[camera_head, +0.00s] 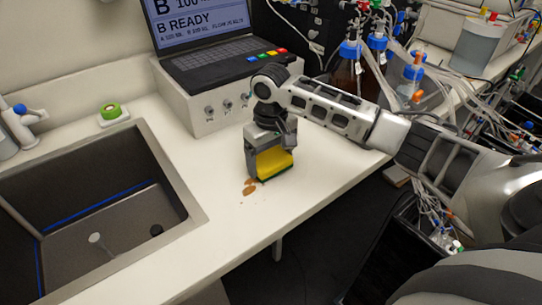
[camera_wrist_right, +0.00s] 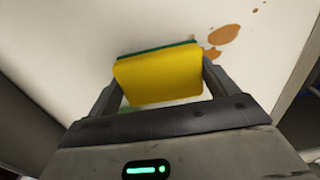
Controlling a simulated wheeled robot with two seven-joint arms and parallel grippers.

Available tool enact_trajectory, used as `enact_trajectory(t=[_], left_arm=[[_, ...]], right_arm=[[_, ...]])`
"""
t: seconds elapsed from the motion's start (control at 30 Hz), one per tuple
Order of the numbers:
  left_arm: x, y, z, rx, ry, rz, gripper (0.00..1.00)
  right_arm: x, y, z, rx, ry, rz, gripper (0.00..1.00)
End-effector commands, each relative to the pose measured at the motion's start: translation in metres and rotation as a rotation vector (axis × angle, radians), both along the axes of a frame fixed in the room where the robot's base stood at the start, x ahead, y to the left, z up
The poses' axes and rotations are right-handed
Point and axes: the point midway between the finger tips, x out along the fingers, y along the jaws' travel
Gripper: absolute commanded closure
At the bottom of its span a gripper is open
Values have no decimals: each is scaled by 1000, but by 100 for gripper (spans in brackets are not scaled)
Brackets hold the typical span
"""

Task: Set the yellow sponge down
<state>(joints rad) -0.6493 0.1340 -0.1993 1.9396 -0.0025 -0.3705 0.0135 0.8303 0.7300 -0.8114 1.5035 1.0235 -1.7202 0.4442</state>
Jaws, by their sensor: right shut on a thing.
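The yellow sponge (camera_head: 274,163) with a green underside is held between the fingers of my right gripper (camera_head: 268,160), over the white counter right of the sink. In the right wrist view the sponge (camera_wrist_right: 158,76) sits between the two fingers of the gripper (camera_wrist_right: 160,85), green layer on its far edge. I cannot tell whether the sponge touches the counter. My left gripper is not in view.
Brown stains (camera_head: 249,187) mark the counter (camera_head: 215,170) beside the sponge; they also show in the wrist view (camera_wrist_right: 222,36). A dark sink (camera_head: 105,215) lies left. A grey box (camera_head: 205,112) with a laptop (camera_head: 215,55) stands behind. A green-topped item (camera_head: 111,112) rests behind the sink. Bottles and tubing (camera_head: 348,68) crowd the back right.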

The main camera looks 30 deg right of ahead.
Motion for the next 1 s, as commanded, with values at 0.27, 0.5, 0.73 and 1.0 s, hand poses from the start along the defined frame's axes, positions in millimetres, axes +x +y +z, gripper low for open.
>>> enact_trajectory(t=[0.27,0.5,0.73,1.0], left_arm=[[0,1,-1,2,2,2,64],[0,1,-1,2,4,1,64],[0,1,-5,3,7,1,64],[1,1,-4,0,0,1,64]], right_arm=[[0,0,-3,0,0,0,0],[0,0,0,0,-1,0,0],[1,0,33,0,-5,1,0],[1,0,91,0,-4,0,0]])
